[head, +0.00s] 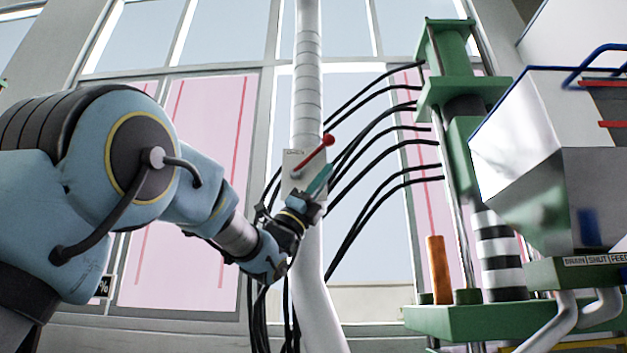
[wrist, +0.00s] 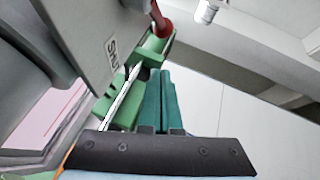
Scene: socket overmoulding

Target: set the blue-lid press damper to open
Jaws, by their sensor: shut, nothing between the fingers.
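The damper's red lever (head: 314,155) is on a small grey plate (head: 291,160) fixed to the upright duct (head: 307,85). It slants up and to the right from its pivot and ends in a red ball. My gripper (head: 325,170) has its teal fingers together and empty, just below and right of the lever. In the wrist view my gripper (wrist: 158,72) points toward the red lever (wrist: 161,20), which shows at the top, beyond the fingertips. The plate (wrist: 85,35) there carries partly cut-off lettering. I cannot tell whether the fingers touch the lever.
Black hoses (head: 385,150) run from behind the duct to the right. A green press (head: 447,85) stands at the right, with a blue-edged hopper (head: 515,135) and an orange cylinder (head: 439,270). Pink-panelled windows (head: 195,190) lie behind. Space between lever and press is crossed by hoses.

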